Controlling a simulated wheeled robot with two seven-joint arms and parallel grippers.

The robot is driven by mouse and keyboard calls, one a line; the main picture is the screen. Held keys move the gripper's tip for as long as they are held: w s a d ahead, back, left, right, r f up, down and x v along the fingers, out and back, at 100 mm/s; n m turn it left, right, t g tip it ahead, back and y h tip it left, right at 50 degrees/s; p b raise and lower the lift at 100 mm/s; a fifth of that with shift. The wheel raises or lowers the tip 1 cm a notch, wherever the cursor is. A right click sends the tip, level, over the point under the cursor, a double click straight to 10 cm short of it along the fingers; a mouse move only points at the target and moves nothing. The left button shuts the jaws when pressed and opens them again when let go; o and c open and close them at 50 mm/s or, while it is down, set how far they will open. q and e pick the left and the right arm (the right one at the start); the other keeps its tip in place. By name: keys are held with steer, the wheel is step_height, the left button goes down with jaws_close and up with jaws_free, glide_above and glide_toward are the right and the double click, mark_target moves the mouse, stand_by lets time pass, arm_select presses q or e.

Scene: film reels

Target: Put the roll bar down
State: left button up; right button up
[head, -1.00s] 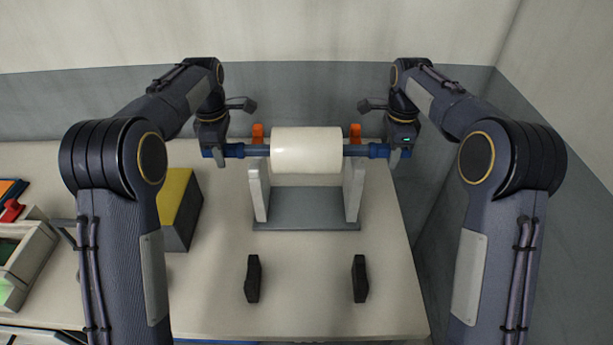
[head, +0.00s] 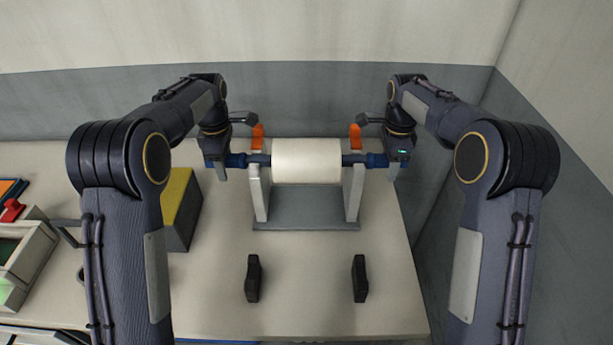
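The roll bar (head: 258,159) is a blue bar that runs level through a white film roll (head: 306,161). It lies across the two upright plates of a grey stand (head: 305,208), at their tops; I cannot tell whether it rests fully in them. My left gripper (head: 236,160) is shut on the bar's left blue end. My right gripper (head: 378,160) is shut on its right blue end. Orange latches (head: 257,137) and (head: 355,138) stand up behind the bar at each plate. The gripper fingers are partly hidden by the wrists.
Two black blocks (head: 253,278) and (head: 360,278) stand on the table (head: 306,310) in front of the stand. A yellow-topped grey box (head: 181,210) is left of the stand. A bin (head: 35,250) is at the far left. Walls close off the back and right.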

arm_select(q)
steer(key=shift+r, duration=0.1)
step_height(320, 180, up, 11)
steer(key=shift+f, duration=0.1)
steer(key=shift+r, duration=0.5)
arm_select(e)
steer(key=shift+r, duration=0.2)
step_height(320, 180, up, 12)
steer(key=shift+f, duration=0.15)
stand_by(0.3)
